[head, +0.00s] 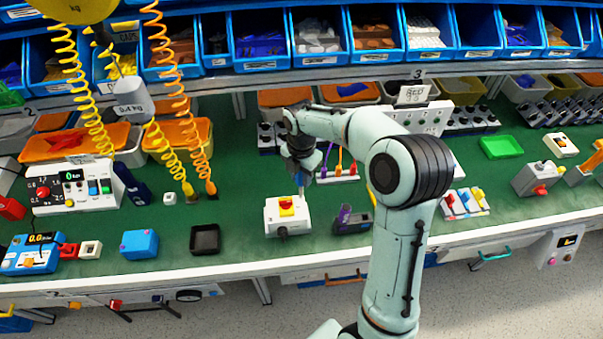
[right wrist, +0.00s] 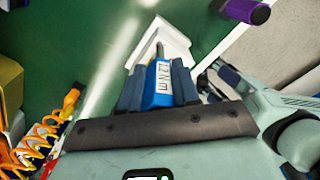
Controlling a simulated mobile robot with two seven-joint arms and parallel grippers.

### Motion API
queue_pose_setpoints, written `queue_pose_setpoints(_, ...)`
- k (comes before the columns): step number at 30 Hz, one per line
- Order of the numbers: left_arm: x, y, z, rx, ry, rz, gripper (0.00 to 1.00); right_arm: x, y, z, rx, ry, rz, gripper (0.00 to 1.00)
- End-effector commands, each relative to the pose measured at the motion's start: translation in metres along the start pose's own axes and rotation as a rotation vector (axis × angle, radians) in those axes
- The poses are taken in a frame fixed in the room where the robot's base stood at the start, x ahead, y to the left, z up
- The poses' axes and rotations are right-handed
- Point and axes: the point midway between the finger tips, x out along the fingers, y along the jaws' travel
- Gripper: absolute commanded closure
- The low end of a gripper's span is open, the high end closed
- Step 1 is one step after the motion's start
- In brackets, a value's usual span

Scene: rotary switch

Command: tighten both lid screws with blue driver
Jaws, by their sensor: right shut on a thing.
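The white rotary switch box (head: 290,222) stands on the green bench mat, with a red knob on a yellow plate (head: 286,211) on its top. My right gripper (head: 303,172) is over the back right of the box, pointing down. It is shut on the blue driver (right wrist: 160,85), which is marked "1.2 Nm"; its shaft points at the white box (right wrist: 150,38) in the right wrist view. I cannot tell whether the tip touches a screw. The lid screws are too small to make out. My left gripper is not in view.
A purple-and-dark tool in a holder (head: 352,220) stands just right of the box; its purple end shows in the right wrist view (right wrist: 248,12). A black tray (head: 205,239) and blue box (head: 139,243) lie left. Orange coiled cords (head: 167,70) hang at left.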

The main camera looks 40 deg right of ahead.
Motion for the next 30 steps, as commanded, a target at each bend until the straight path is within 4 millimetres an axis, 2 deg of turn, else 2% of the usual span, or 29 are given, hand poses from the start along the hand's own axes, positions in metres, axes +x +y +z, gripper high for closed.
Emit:
queue_pose_setpoints(3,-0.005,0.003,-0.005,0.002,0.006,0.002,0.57,-0.002,0.001,0.001,-0.157,0.000,0.002,1.00)
queue_pose_setpoints(11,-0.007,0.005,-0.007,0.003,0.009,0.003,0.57,-0.001,0.001,0.001,-0.327,-0.001,0.001,1.00)
queue_pose_setpoints(21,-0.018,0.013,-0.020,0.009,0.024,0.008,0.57,-0.002,0.002,0.000,-0.849,-0.002,0.004,1.00)
queue_pose_setpoints(24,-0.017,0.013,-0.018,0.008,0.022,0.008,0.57,0.000,0.001,0.000,-0.928,-0.001,0.002,1.00)
queue_pose_setpoints(30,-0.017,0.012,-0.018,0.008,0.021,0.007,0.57,0.000,0.001,-0.001,-0.951,0.000,0.002,1.00)
